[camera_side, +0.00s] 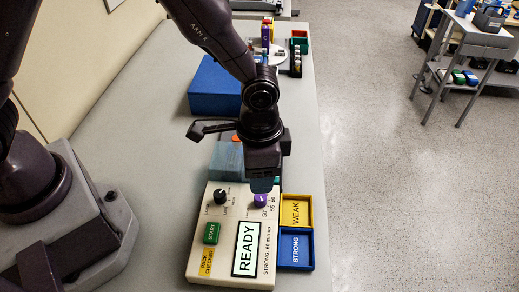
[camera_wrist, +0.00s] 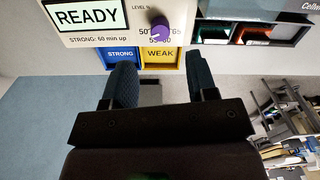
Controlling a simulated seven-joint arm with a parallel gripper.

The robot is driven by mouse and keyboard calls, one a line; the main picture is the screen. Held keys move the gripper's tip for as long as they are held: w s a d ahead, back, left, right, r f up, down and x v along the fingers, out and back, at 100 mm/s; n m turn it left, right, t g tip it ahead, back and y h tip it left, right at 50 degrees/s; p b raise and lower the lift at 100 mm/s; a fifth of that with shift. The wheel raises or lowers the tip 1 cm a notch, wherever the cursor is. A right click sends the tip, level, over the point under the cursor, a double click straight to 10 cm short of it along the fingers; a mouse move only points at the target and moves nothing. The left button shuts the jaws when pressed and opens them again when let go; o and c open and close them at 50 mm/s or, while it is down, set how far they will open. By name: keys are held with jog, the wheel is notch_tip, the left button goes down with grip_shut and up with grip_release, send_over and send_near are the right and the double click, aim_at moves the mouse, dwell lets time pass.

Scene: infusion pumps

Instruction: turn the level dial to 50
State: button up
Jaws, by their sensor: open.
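The level dial (camera_side: 261,201) is a purple knob at the upper right of a cream panel (camera_side: 196,245) in the side view. It also shows in the wrist view (camera_wrist: 160,28), with 50, 55, 60 and 65 printed around it. A pale mark on the knob faces the lower left there, roughly toward the 50 to 55 side; the exact setting is too small to tell. The panel's display (camera_side: 247,248) reads READY. My gripper (camera_wrist: 160,64) is open and empty, its two fingers apart and not around the knob. In the side view my gripper (camera_side: 262,184) hangs close by the dial.
A black knob (camera_side: 220,196) and a green START button (camera_side: 211,233) share the panel. A yellow WEAK bin (camera_side: 296,211) and a blue STRONG bin (camera_side: 296,248) stand at its right. A blue box (camera_side: 215,86) lies farther back.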

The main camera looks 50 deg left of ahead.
notch_tip(320, 180, up, 5)
jog(key=shift+r, duration=0.1)
dwell(0.3)
